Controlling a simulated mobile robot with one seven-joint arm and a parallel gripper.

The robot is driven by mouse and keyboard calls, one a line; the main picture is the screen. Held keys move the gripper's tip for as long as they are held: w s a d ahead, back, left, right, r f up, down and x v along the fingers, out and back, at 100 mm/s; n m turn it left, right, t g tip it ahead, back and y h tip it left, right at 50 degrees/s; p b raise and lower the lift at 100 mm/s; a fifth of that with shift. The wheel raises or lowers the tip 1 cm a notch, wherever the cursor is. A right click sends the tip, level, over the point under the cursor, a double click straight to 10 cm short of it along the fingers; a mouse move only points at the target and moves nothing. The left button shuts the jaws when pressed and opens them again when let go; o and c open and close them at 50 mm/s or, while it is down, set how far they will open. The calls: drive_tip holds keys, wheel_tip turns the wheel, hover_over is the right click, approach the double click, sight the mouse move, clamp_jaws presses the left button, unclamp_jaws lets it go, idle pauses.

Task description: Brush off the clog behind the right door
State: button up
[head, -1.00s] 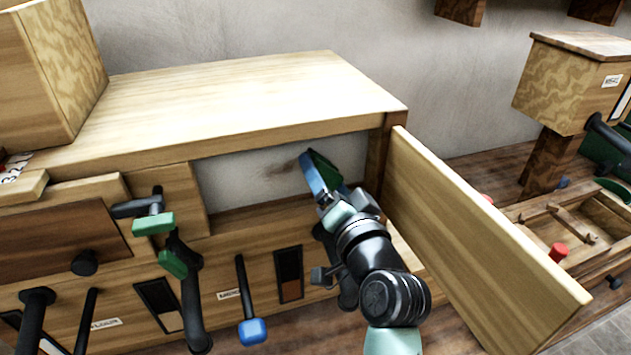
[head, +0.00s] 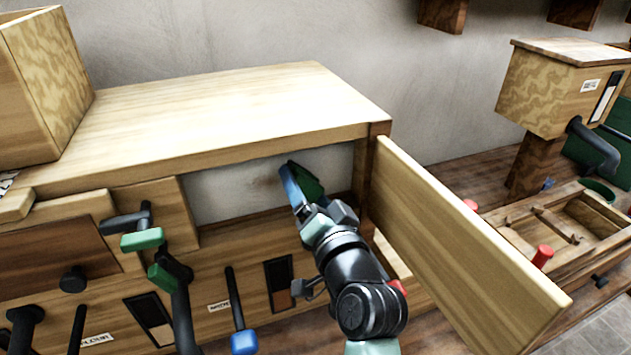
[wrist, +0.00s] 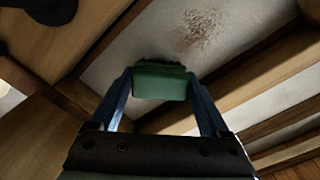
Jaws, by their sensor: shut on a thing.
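The clog is a brown speckled patch (wrist: 200,30) on the pale surface inside the cabinet, seen in the wrist view. In the head view it is a faint smudge (head: 265,182), left of my gripper. The right door (head: 470,240) stands open, swung out to the right. My gripper (head: 297,180) reaches into the opening left of this door. Its blue fingers are shut on a green brush (wrist: 160,82), whose dark bristles face away from me. In the wrist view the brush is below and left of the patch, apart from it in the picture; its depth to the surface is unclear.
The wooden cabinet top (head: 230,105) lies above the opening. Several levers stick out at the front left, including one with a blue knob (head: 244,342) and one with a green grip (head: 142,240). A wooden tray unit (head: 560,225) stands beyond the door.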

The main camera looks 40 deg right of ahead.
drive_tip(key=shift+w+a+p, duration=0.2)
drive_tip(key=shift+a+p, duration=0.1)
drive_tip(key=shift+a, duration=0.35)
drive_tip(key=shift+w+a+p, duration=0.2)
drive_tip(key=shift+a+p, duration=0.15)
drive_tip(key=shift+a, duration=0.35)
drive_tip(key=shift+w+a+p, duration=0.2)
drive_tip(key=shift+a+p, duration=0.1)
drive_tip(key=shift+a, duration=0.35)
drive_tip(key=shift+w+a+r+p, duration=0.1)
drive_tip(key=shift+w+a+p, duration=0.1)
drive_tip(key=shift+a+p, duration=0.6)
drive_tip(key=shift+w+a+p, duration=0.2)
drive_tip(key=shift+a+p, duration=0.4)
drive_tip(key=shift+a, duration=0.15)
drive_tip(key=shift+w+a+r+p, duration=0.1)
drive_tip(key=shift+w+a+p, duration=0.15)
drive_tip(key=shift+a+p, duration=0.7)
drive_tip(key=shift+w+a+p, duration=0.15)
drive_tip(key=shift+a+p, duration=0.25)
drive_tip(key=shift+p, duration=0.35)
drive_tip(key=shift+w+a+f, duration=0.1)
drive_tip(key=shift+a+f, duration=0.1)
drive_tip(key=shift+a, duration=0.05)
